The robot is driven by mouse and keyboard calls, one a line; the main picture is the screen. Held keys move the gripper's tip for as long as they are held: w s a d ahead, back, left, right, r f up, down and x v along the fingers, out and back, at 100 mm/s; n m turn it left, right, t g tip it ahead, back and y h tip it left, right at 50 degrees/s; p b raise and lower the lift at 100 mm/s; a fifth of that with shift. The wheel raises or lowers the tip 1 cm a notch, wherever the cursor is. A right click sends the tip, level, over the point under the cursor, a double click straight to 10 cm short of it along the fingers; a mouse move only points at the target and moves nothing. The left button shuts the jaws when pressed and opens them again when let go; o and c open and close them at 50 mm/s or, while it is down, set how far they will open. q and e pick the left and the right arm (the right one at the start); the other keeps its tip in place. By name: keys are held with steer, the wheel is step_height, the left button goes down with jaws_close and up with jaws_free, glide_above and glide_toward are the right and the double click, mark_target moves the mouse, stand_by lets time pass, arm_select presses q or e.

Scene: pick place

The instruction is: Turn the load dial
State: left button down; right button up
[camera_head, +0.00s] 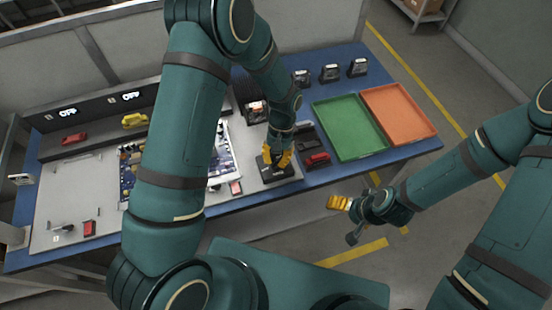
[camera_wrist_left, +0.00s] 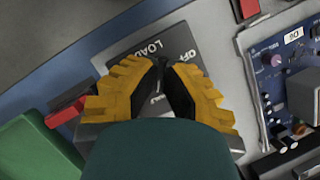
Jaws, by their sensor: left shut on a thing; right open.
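The load dial's dark box (camera_head: 277,174) sits near the front edge of the blue table, right of the circuit board. In the left wrist view its dark face (camera_wrist_left: 146,44) shows the words LOAD and OFF. My left gripper (camera_head: 277,157) points down over this box, its yellow fingers (camera_wrist_left: 162,72) closed on the dial's knob. The knob is mostly hidden between the fingers, so its pointing direction cannot be read. My right gripper (camera_head: 340,203) is open and empty, out in front of the table over the floor.
A green tray (camera_head: 350,128) and an orange tray (camera_head: 399,112) lie on the right of the table. A red part (camera_head: 318,159) lies close to the right of the dial box. A circuit board (camera_head: 224,155) is on its left. Several small dark devices stand behind.

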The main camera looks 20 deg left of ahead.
arm_select(q)
steer(key=m+y, duration=0.1)
steer(key=m, duration=0.1)
steer(key=m+y, duration=0.1)
steer(key=m, duration=0.2)
steer(key=shift+s+d+f+m+b, duration=0.1)
steer(key=shift+m+b, duration=0.2)
steer(key=m, duration=0.2)
steer(key=m+t+y, duration=0.1)
steer(key=m, duration=0.1)
steer(key=shift+m+t+y+b, duration=0.3)
steer(key=shift+m+b, duration=0.05)
steer(key=shift+m, duration=0.35)
steer(key=c, duration=1.1)
jaws_free()
steer(key=shift+o, duration=0.2)
steer(key=v, duration=1.2)
steer(key=shift+s, duration=0.15)
